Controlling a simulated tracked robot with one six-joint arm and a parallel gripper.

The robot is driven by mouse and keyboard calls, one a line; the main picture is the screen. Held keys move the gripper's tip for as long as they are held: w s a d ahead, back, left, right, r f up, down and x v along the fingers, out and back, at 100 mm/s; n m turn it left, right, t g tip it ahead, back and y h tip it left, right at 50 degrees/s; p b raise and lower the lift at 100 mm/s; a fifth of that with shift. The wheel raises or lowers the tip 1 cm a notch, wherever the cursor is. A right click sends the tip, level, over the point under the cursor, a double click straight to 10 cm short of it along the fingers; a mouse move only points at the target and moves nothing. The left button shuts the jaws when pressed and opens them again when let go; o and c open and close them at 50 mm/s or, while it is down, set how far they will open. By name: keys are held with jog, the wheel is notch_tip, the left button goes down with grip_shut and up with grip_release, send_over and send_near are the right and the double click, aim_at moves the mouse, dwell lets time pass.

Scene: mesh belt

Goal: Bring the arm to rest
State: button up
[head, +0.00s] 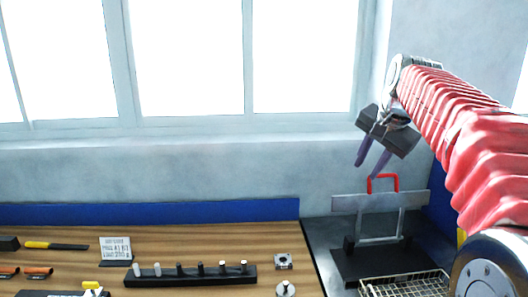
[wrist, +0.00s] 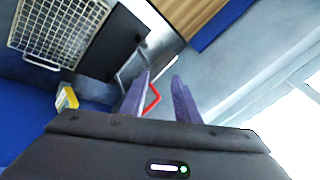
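My gripper (head: 373,162) hangs in the air at the end of my red-sleeved arm, in the right half of the head view. It is above and a little left of a metal stand with a red handle (head: 383,177). In the wrist view its two purple fingers (wrist: 162,88) stand apart with nothing between their tips. The red handle (wrist: 152,99) shows beyond them, partly covered by the left finger. The gripper appears clear of the stand.
A wire basket (head: 405,285) sits on the dark surface in front of the stand. Left of it, a wooden bench (head: 200,240) holds a black rack with several pegs (head: 190,275), a small sign (head: 115,248) and hand tools. A windowed wall rises behind. The air around the gripper is free.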

jog(key=s+a+f+n, duration=0.3)
jog(key=s+f, duration=0.4)
jog(key=s, duration=0.3)
jog(key=s+a+f+n, duration=0.3)
jog(key=s+f, duration=0.4)
jog(key=s, duration=0.4)
jog(key=s+a+f+n, duration=0.4)
jog(key=s+f, duration=0.3)
jog(key=s, duration=0.3)
jog(key=shift+s+a, duration=0.15)
jog(key=shift+s, duration=0.25)
jog(key=shift+a, duration=0.1)
